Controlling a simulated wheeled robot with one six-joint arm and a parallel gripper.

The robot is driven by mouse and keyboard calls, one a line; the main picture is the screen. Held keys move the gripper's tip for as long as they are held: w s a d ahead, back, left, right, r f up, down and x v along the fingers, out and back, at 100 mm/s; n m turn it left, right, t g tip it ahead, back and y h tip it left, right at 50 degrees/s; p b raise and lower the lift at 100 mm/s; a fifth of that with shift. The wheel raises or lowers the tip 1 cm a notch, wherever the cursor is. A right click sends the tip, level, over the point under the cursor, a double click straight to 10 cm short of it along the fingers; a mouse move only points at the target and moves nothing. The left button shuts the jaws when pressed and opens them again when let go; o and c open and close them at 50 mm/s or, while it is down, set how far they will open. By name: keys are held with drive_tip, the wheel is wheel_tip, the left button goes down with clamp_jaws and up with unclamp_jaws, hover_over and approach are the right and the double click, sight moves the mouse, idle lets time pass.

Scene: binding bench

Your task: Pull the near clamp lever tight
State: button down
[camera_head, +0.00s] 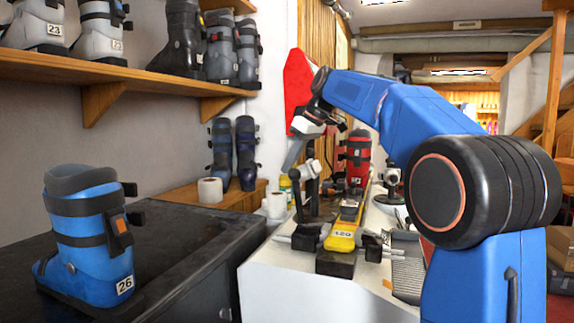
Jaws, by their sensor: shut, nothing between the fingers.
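The near clamp (305,238) sits at the front of the white bench, with dark jaws on both sides of a yellow ski marked 120 (342,238). A dark upright part with a pale block (307,171) rises at its left side; it looks like the lever, but I cannot tell how tight it stands. My gripper (290,166) comes down from the blue arm just above and left of this upright part. Its fingers are shut and empty. It looks close to the upright part, but I cannot tell whether they touch.
A red boot (356,158) stands behind the ski. Another clamp-like fitting (391,179) is farther back. A blue boot marked 26 (88,240) stands on the dark counter (190,245) at left. A paper roll (210,190) and shelved boots (232,48) are behind. The counter's middle is clear.

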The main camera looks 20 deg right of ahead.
drive_tip(key=s+d+t+y, duration=0.2)
drive_tip(key=s+d+y, duration=0.1)
drive_tip(key=s+d, duration=0.2)
drive_tip(key=shift+s+d+f, duration=0.15)
drive_tip(key=shift+d, duration=0.9)
wheel_tip(320, 180, up, 3)
drive_tip(key=w+a, duration=0.2)
drive_tip(key=w, duration=0.1)
drive_tip(key=s+f+v, duration=0.1)
drive_tip(key=v, duration=0.8)
drive_tip(key=shift+s+d+r, duration=0.2)
drive_tip(key=shift+d, duration=0.1)
